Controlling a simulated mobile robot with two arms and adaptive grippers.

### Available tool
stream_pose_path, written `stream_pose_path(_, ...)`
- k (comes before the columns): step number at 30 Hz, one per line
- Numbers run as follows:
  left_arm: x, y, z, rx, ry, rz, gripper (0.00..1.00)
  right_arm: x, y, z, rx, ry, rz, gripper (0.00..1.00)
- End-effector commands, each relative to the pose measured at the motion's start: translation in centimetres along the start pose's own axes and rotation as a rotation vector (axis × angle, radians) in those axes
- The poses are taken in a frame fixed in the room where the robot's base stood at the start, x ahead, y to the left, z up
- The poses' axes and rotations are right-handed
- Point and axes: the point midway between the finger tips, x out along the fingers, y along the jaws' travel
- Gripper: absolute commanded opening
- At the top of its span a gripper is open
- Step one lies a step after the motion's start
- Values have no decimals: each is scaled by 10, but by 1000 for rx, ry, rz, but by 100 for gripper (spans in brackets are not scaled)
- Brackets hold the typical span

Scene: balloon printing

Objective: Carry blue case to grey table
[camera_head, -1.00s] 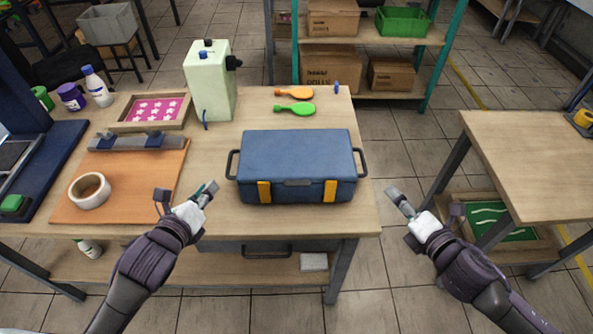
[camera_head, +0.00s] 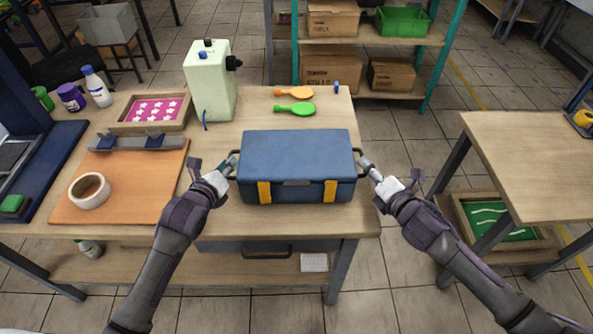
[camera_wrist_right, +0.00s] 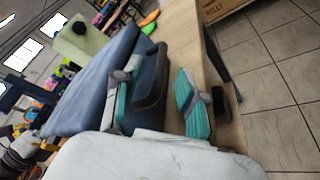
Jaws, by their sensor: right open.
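The blue case (camera_head: 296,156) sits closed on the wooden workbench (camera_head: 240,225), with two yellow latches in front and a dark handle at each end. My left gripper (camera_head: 229,168) is at its left handle; whether its fingers are parted is too small to tell. My right gripper (camera_head: 366,165) is at the right handle. In the right wrist view, the right gripper (camera_wrist_right: 158,98) is open, with its teal fingers either side of the dark handle (camera_wrist_right: 153,78). The table at the right (camera_head: 530,150) has a wood-coloured top and dark grey legs.
A tape roll (camera_head: 90,191) lies on a board at left. Floor tiles fill the gap between the bench and the right table, whose visible top is mostly clear.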

Motion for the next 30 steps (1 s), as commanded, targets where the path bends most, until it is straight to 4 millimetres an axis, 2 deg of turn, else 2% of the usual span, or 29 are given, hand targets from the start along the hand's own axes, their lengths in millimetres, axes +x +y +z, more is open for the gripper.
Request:
stream_pose_path(6, 18, 1, 0, 0, 0, 2, 19, 18, 0, 0, 0, 0, 0, 41)
stream_pose_path(16, 20, 0, 0, 0, 0, 1, 19, 20, 0, 0, 0, 1, 0, 41)
stream_pose_path(20, 20, 0, 0, 0, 0, 1, 0, 20, 0, 0, 0, 0, 0, 21)
stream_pose_path(24, 20, 1, 0, 0, 0, 1, 0, 20, 0, 0, 0, 0, 0, 0)
stream_pose_path(30, 20, 1, 0, 0, 0, 2, 0, 20, 0, 0, 0, 0, -1, 0)
